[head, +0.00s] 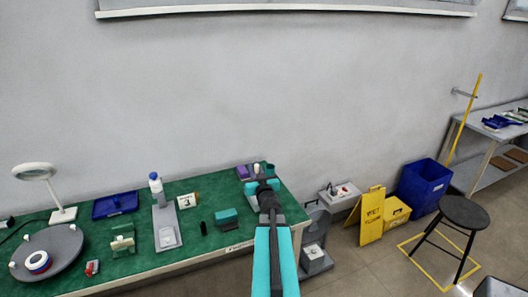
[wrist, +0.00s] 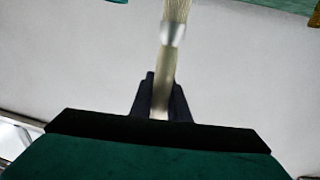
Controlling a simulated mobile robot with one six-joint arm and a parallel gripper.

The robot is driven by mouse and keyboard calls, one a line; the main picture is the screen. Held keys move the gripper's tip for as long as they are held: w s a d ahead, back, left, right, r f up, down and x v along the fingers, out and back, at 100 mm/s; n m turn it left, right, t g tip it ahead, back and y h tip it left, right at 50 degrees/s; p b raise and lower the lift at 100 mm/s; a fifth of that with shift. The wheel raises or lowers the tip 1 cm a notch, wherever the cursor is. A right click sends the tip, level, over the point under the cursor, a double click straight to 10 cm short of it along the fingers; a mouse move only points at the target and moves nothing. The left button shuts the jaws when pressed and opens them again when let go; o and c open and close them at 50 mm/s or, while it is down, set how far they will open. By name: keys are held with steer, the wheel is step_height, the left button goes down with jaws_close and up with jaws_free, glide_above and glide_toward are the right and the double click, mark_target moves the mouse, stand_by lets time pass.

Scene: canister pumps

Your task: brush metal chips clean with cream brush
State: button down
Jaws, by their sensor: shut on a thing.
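My gripper (wrist: 160,88) is shut on the cream brush (wrist: 163,68), seen in the wrist view. The brush's pale handle is between the two dark fingers, its silvery ferrule and pale bristles reaching up to the top edge of the frame, where the tip is cut off. A plain light-grey surface lies behind it; I cannot tell whether they touch. In the head view my gripper (head: 262,180) is over the right end of the green bench (head: 190,250), near a grey holder with coloured items. The brush cannot be made out there. I cannot pick out any metal chips.
On the bench are a purple block (head: 243,171), a teal block (head: 227,217), a white bottle (head: 155,182), a blue tray (head: 115,205), a round grey turntable (head: 48,250) and a magnifier lamp (head: 38,174). Right of the bench stand a yellow floor sign (head: 372,215) and a stool (head: 463,213).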

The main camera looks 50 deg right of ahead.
step_height(320, 180, up, 5)
steer(key=p, duration=0.3)
steer(key=shift+s+f+p, duration=0.1)
steer(key=shift+f+p, duration=0.1)
steer(key=shift+p, duration=0.15)
steer(key=shift+f, duration=0.1)
